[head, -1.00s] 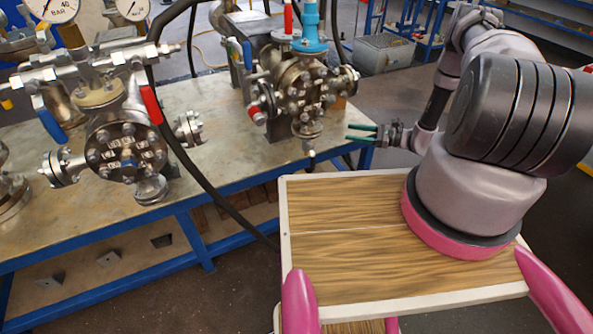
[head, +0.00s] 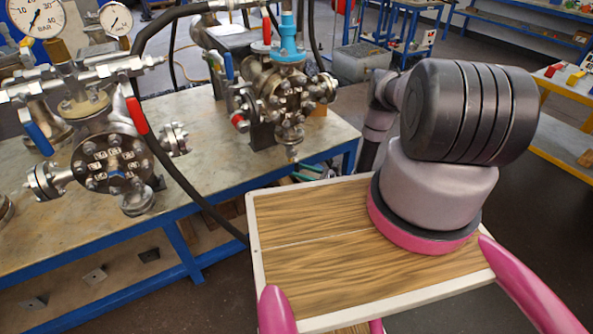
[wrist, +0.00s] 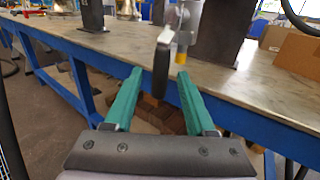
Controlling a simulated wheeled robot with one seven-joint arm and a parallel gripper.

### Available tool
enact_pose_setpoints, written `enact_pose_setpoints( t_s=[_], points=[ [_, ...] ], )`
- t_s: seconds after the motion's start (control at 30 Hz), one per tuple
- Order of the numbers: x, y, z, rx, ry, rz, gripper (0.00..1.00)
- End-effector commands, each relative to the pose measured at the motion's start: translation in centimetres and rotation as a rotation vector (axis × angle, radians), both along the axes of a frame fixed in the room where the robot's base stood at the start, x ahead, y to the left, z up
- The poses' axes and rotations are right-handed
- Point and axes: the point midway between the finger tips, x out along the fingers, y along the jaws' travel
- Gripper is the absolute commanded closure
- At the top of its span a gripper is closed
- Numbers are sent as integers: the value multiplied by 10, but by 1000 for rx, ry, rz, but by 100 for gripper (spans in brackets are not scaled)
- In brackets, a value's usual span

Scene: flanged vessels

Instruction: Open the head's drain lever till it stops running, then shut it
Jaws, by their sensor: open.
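The flanged vessel head (head: 284,98) with a blue top fitting stands at the bench's right end. A short drain outlet (head: 291,153) hangs under it. In the wrist view a black lever (wrist: 162,72) hangs down from a metal valve, with a pale yellowish outlet (wrist: 182,50) just to its right. My gripper (wrist: 160,85) has teal fingers spread apart. The lever appears between the fingertips, with no finger visibly touching it. In the head view my gripper (head: 312,173) is low by the bench's front edge, partly hidden. I cannot see any liquid running.
A second flanged vessel (head: 112,160) with red and blue handles and gauges stands left on the bench (head: 215,160). A cardboard box (wrist: 300,55) is at the right in the wrist view. My wood-topped base is close to the bench.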

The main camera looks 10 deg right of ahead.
Motion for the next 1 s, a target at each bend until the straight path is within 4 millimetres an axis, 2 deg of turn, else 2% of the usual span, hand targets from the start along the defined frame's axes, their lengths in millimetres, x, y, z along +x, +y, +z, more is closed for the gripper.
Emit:
enact_pose_setpoints(
  t_s=[0.2, 0.5, 0.53, 0.67, 1.0],
  points=[
    [13, 17, 0, 0, 0, 2, 44],
    [15, 19, 0, 0, 0, 0, 44],
    [15, 19, 0, 0, 0, 0, 48],
    [15, 19, 0, 0, 0, 0, 98],
    [15, 18, 0, 0, 0, 0, 100]
  ],
)
